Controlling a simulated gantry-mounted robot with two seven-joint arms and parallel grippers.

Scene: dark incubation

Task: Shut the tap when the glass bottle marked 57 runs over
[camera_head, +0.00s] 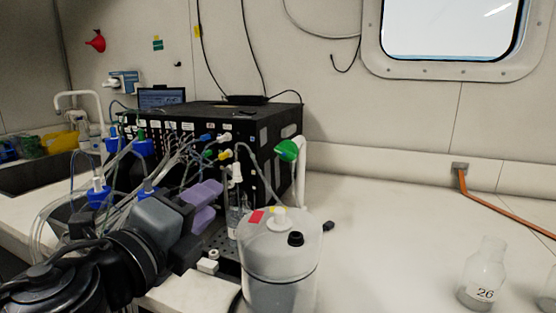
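No bottle with a readable 57 shows. A clear glass bottle (233,222) stands partly hidden behind a translucent lidded container (279,264); I can read no number on it. A white bent pipe with a green knob-like part (287,150) rises beside the black rack; I cannot tell if this is the tap. A white curved faucet (97,108) stands by the sink at the far left. No running water can be made out. My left gripper (203,206), with purple finger pads, is left of the container, in front of the rack; its opening is unclear. My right gripper is not in view.
The black rack (285,133) with many tubes fills the middle. Blue-capped bottles (143,146) stand on its left. A glass bottle marked 26 (484,278) stands at the lower right. An orange cable (488,200) crosses the worktop, whose middle right (390,235) is clear.

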